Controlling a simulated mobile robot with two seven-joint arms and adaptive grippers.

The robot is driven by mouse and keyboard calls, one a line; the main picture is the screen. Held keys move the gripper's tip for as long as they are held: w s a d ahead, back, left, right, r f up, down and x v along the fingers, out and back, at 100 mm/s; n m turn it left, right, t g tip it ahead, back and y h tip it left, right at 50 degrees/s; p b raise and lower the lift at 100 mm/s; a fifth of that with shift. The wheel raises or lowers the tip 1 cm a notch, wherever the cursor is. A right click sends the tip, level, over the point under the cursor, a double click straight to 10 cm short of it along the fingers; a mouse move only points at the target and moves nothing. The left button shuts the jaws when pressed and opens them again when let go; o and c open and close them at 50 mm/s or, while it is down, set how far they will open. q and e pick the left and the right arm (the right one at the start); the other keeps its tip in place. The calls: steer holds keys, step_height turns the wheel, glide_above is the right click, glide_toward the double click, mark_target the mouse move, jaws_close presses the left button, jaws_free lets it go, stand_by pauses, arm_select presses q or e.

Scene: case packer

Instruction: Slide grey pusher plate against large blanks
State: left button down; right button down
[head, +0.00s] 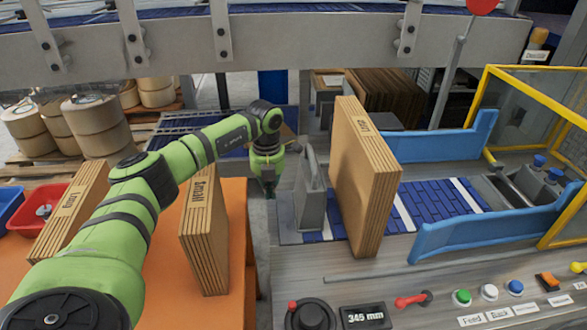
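The large blanks (362,180) are an upright brown cardboard stack, with printing on the top edge, standing on the blue belt of the machine. The grey pusher plate (311,195) stands upright just left of them. A narrow strip of blue belt shows between their bases, so they look slightly apart there. My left gripper (268,187) points down just left of the pusher plate; its fingers are small and dark, and I cannot tell whether they are open or touch the plate. My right gripper is not in view.
Small blanks (205,235) and long blanks (70,212) stand on the orange table (235,215). Blue side guides (490,233) flank the belt (437,203). A control panel with buttons and a 345 mm display (365,317) lies in front. A grey beam (290,48) crosses above.

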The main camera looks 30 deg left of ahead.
arm_select(q)
steer(key=shift+w+d, duration=0.65)
steer(key=shift+d, duration=0.15)
steer(key=shift+w+d+b, duration=0.3)
steer(key=shift+w+d, duration=0.85)
steer(key=shift+d, duration=0.2)
steer(key=shift+s+a, duration=0.1)
steer(key=shift+s+a+p, duration=0.9)
steer(key=shift+a, duration=0.2)
step_height(320, 180, up, 12)
steer(key=p, duration=0.9)
